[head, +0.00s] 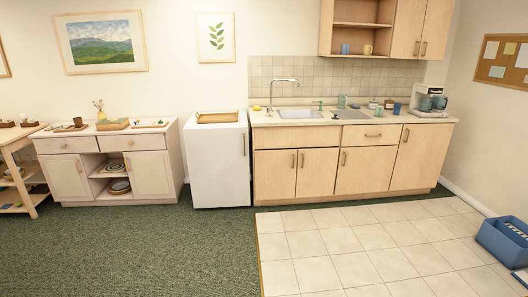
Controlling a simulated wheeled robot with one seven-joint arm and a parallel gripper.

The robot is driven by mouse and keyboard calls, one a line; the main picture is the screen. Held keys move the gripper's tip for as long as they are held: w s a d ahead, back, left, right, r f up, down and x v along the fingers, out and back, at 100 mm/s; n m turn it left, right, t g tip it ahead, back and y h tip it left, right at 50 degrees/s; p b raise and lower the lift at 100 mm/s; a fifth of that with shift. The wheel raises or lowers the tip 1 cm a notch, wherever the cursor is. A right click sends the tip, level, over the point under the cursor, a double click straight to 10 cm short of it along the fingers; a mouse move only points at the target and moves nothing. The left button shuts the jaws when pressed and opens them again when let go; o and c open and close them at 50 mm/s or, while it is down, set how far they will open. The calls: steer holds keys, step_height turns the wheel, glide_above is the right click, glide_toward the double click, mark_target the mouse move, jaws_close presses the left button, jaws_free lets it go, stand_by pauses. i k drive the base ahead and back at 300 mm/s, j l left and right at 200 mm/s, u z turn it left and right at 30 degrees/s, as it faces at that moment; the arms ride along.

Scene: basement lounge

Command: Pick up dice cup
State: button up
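A small dark brown cup-shaped thing (78,122) sits on top of the wooden sideboard (68,168) at the left, in the head view. It may be the dice cup, but it is too small and far off to be sure. A flat dark item lies just left of it. My gripper is not in view.
A flat wooden box (113,125), a yellow vase (101,114) and small items share the sideboard. A white fridge (218,168) and kitchen counter (305,122) stand right of it. A shelf table (20,140) is far left. The green carpet (140,250) in front is clear.

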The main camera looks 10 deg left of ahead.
mark_target(78, 121)
steer(key=i+l+u, duration=0.15)
steer(key=i+u, duration=0.25)
steer(key=i, duration=1.35)
steer(key=i+u, duration=0.3)
steer(key=i, duration=0.3)
steer(key=i+l+u, duration=0.1)
steer(key=i+u, duration=0.2)
steer(key=i, duration=0.25)
steer(key=i+l+u, duration=0.3)
steer(key=i, duration=0.3)
steer(key=i+j+u, duration=0.25)
steer(key=i+u, duration=1.1)
steer(key=i+l+u, duration=0.25)
steer(key=i, duration=1.65)
steer(key=i+j+u, duration=0.2)
steer(key=i, duration=1.3)
steer(key=i+z, duration=0.75)
steer(key=z, duration=0.2)
steer(key=i+z, duration=0.2)
steer(key=z, duration=0.2)
steer(key=i+z, duration=0.2)
steer(key=z, duration=0.2)
steer(key=i+j+z, duration=0.1)
steer(key=z, duration=0.3)
steer(key=i+j, duration=0.05)
